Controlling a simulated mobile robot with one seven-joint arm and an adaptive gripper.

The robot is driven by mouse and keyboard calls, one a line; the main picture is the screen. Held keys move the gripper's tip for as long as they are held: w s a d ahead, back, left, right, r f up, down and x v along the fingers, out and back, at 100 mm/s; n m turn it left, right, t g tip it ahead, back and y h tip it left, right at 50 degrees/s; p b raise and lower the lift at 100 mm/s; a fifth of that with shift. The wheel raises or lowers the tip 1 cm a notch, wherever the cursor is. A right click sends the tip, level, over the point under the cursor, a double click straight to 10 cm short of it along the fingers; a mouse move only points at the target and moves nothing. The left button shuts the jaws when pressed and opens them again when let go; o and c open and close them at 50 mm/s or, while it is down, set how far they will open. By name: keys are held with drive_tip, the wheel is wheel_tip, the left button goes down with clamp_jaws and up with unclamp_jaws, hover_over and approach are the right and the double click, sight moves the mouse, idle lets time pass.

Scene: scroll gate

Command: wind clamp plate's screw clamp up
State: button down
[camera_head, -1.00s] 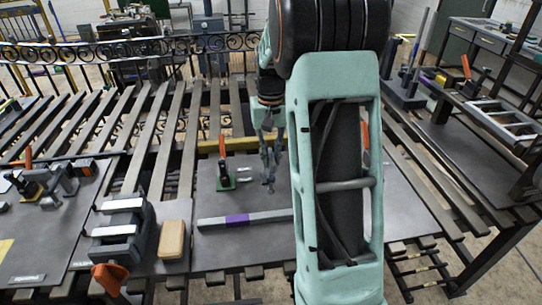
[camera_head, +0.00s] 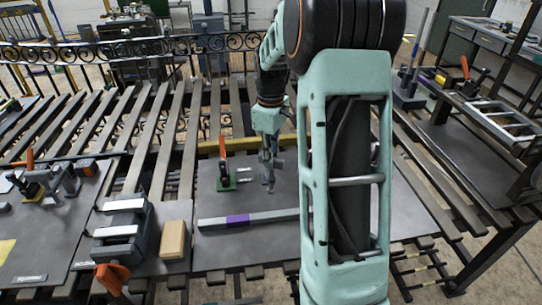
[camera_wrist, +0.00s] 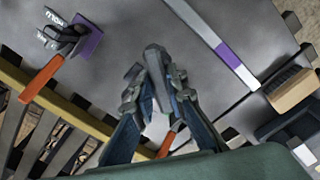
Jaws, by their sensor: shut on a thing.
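My gripper (camera_head: 268,172) points down over the grey plate (camera_head: 240,203) in the middle of the bench. In the wrist view my gripper (camera_wrist: 155,82) is shut on a grey part (camera_wrist: 154,58) with a rounded end, which I take to be the screw clamp's top. The fingers and the gripper hide most of it, so its screw and base cannot be made out. A toggle clamp (camera_head: 225,178) with an orange handle and green base stands on the plate, just left of my gripper. Its orange handle also shows in the wrist view (camera_wrist: 168,143).
A grey bar with a purple band (camera_head: 237,218) lies in front of my gripper. A purple-based clamp (camera_wrist: 88,38) shows in the wrist view. My arm hides the plate's right part.

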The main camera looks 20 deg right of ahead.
drive_tip(key=n+p, duration=0.1)
drive_tip(key=n, duration=0.3)
drive_tip(key=shift+s+n, duration=0.1)
drive_tip(key=shift+n, duration=0.2)
drive_tip(key=shift+f+n+p, duration=0.15)
drive_tip(key=shift+n+p, duration=0.3)
drive_tip(key=shift+n, duration=1.45)
drive_tip(key=c, duration=1.9)
unclamp_jaws()
drive_tip(key=shift+c, duration=0.2)
drive_tip(key=shift+r, duration=0.6)
wheel_tip(320, 180, up, 11)
